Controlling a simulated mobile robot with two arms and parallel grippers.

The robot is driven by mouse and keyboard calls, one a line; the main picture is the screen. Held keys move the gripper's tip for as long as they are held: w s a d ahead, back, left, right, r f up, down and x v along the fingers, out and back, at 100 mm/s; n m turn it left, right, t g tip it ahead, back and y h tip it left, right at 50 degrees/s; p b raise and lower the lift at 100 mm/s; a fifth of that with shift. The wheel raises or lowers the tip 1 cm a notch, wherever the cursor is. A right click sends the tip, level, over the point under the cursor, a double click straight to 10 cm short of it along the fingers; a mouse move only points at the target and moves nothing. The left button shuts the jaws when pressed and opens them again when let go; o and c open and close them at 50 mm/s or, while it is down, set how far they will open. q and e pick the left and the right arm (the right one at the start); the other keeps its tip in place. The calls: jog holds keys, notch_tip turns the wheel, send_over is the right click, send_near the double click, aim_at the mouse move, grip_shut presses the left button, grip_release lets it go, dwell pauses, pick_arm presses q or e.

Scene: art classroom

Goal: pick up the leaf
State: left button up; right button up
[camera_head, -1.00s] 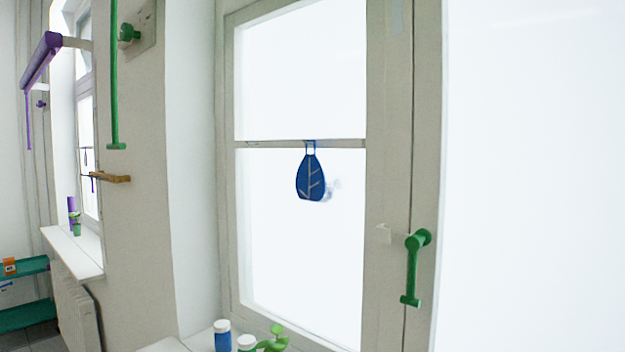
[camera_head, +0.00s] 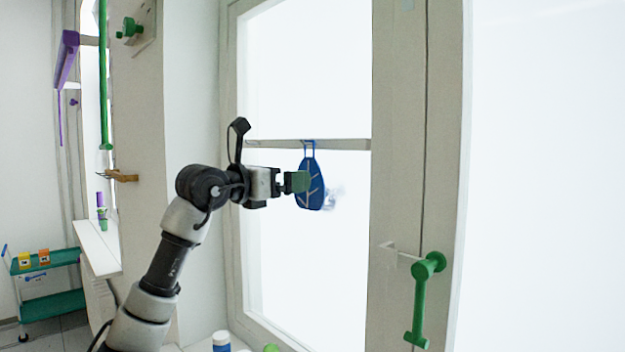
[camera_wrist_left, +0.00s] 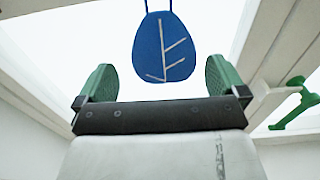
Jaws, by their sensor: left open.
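The leaf (camera_head: 314,186) is a flat blue shape with pale vein lines, hanging by a loop from the window's horizontal bar (camera_head: 345,144). In the left wrist view the leaf (camera_wrist_left: 163,48) hangs upright ahead of the jaws, centred between the two green fingers. My left gripper (camera_head: 297,182) reaches in from the left and overlaps the leaf's left edge in the head view. The left wrist view shows the same gripper (camera_wrist_left: 160,82) open with nothing in it. Whether a finger touches the leaf is not clear. My right gripper is not in view.
A green window handle (camera_head: 420,297) sticks out from the frame at the right, also visible in the wrist view (camera_wrist_left: 295,103). A white-capped blue bottle (camera_head: 221,341) stands on the sill below. A teal cart (camera_head: 50,303) stands far left. The pane around the leaf is clear.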

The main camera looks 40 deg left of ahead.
aim_at(315, 173)
pick_arm(q)
jog(key=w+p, duration=0.1)
jog(key=w, duration=0.1)
jog(key=w+p, duration=0.2)
jog(key=w, duration=0.1)
jog(key=w+d+r+p, duration=0.1)
jog(key=w+p, duration=0.1)
jog(key=w, duration=0.1)
jog(key=shift+w+f, duration=0.25)
jog(key=shift+w, duration=0.15)
jog(key=shift+s, duration=0.1)
jog(key=shift+c, duration=0.5)
jog(key=c, duration=0.4)
